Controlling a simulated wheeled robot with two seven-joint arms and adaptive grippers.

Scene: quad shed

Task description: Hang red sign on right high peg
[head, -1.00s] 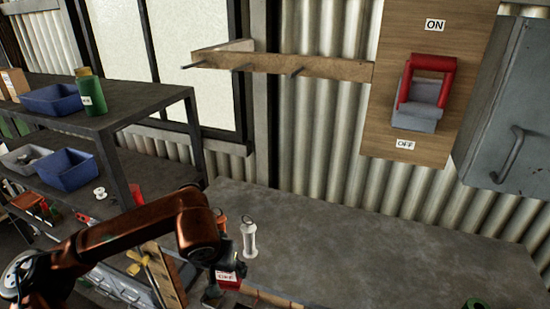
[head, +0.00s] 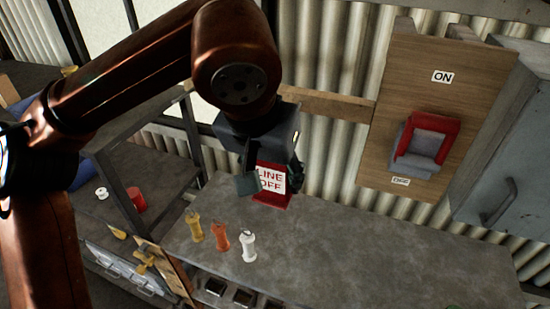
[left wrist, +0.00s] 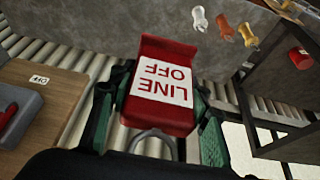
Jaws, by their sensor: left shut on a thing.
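The red sign (head: 273,199), with a white "LINE OFF" label, is held in my left gripper (head: 271,176) above the grey bench. In the left wrist view the sign (left wrist: 164,52) sits between the two green-edged fingers of my left gripper (left wrist: 158,122), which is shut on it. A metal ring shows at the sign's near end there, by the fingers. The wooden peg rail (head: 328,105) runs along the wall behind my left arm. My arm and gripper hide most of the rail, and no pegs can be made out. My right gripper is not in view.
On the bench (head: 370,250) stand a yellow (head: 194,226), an orange (head: 220,235) and a white bottle-shaped piece (head: 248,246). The switch board (head: 400,85) with its red handle and a grey metal cabinet (head: 515,160) are at the right. The bench's right part is clear.

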